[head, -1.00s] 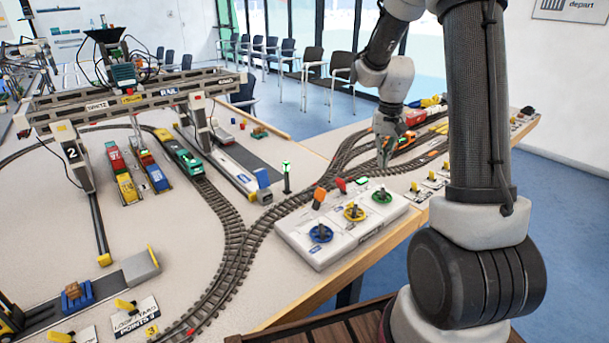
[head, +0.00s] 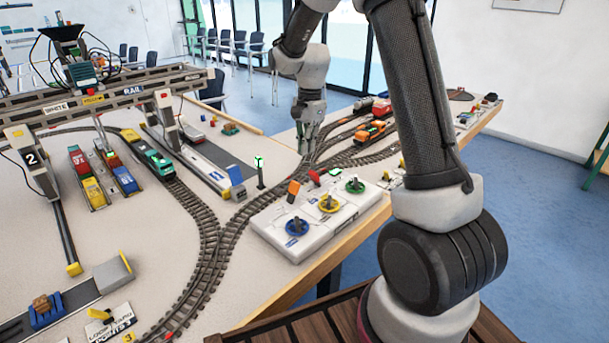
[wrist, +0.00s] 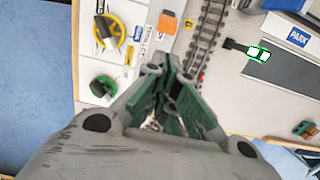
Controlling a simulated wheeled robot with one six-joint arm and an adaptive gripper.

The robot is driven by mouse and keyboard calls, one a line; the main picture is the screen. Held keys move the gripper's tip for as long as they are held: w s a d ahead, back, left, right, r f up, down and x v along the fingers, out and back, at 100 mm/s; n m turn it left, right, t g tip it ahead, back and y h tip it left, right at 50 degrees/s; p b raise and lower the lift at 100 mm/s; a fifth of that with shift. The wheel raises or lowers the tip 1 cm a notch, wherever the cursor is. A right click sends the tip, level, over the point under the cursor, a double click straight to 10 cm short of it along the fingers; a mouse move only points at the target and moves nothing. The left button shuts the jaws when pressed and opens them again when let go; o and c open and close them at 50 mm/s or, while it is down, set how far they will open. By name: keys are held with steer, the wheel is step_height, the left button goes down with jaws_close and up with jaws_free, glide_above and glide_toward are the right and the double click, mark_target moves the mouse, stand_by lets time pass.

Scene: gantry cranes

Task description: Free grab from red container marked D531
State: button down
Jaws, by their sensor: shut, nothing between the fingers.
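Two small red blocks that look like containers sit at the far left of the table in the head view, one a red container (head: 77,158) with pale marks and the other a red block (head: 111,158) behind a blue one. I cannot read D531 on either. A green box-like unit (head: 80,73) with cables hangs at the top of the gantry crane (head: 125,93); I cannot tell whether this is the grab. My gripper (head: 306,146) is shut and empty, pointing down above the rails, well right of the containers. In the wrist view its green-padded fingers (wrist: 178,88) converge.
A white control box (head: 335,228) with blue, yellow and green knobs stands near the table's front edge. A green-lit signal (head: 259,170) stands left of my gripper. An orange locomotive (head: 371,133) is on the right-hand tracks.

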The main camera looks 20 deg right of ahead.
mark_target(292, 193)
steer(key=f, duration=1)
steer(key=shift+s+a, duration=0.15)
steer(key=shift+a, duration=0.2)
steer(key=shift+a+r, duration=0.1)
